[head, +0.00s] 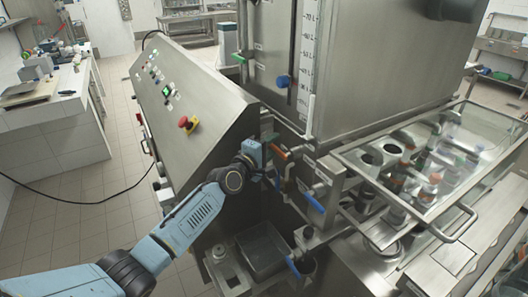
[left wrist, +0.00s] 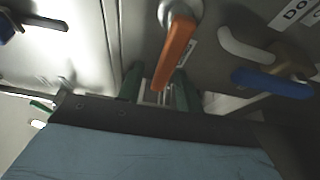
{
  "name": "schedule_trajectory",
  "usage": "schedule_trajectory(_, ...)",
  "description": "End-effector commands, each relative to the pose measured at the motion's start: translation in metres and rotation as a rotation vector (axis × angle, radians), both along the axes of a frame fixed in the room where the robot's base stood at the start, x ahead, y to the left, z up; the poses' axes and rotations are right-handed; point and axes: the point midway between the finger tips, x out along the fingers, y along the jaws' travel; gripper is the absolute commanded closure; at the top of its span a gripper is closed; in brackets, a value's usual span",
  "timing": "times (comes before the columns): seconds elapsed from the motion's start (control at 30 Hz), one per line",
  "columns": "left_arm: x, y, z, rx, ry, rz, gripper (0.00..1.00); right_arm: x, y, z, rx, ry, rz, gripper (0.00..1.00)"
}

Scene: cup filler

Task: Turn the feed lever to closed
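An orange-handled lever (head: 280,152) sits on the machine's steel front, just beyond my left gripper (head: 271,160). In the left wrist view the orange lever (left wrist: 175,52) hangs down from a round pivot, slightly tilted. Its lower end shows between the two green-edged fingers of my left gripper (left wrist: 157,92), which stand apart. I cannot tell whether they touch the lever. A small label beside it is unreadable, so I cannot confirm it as the feed lever. A blue-handled lever (left wrist: 272,83) is to its right. My right gripper is not in view.
Another blue lever (head: 314,203) is right of my left gripper. A red stop button (head: 188,124) is on the sloped panel. A glass-topped guard (head: 440,150) covers the cups at right. An open steel bin (head: 262,252) is below. Floor is clear at left.

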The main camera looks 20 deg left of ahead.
Motion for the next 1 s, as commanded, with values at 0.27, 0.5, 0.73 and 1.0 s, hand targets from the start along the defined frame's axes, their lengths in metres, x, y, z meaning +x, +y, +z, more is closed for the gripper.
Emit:
schedule_trajectory(0.27, -0.036, 0.010, -0.001, 0.000, 0.003, 0.000, 0.65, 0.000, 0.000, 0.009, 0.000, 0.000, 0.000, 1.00)
schedule_trajectory(0.5, -0.083, 0.023, -0.001, 0.001, 0.003, 0.000, 0.65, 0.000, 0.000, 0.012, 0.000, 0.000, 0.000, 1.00)
schedule_trajectory(0.73, -0.116, 0.032, -0.001, 0.001, 0.003, 0.001, 0.65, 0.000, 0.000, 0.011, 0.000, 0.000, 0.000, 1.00)
schedule_trajectory(1.0, -0.128, 0.036, 0.000, 0.000, 0.001, 0.001, 0.65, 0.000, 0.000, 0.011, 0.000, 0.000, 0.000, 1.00)
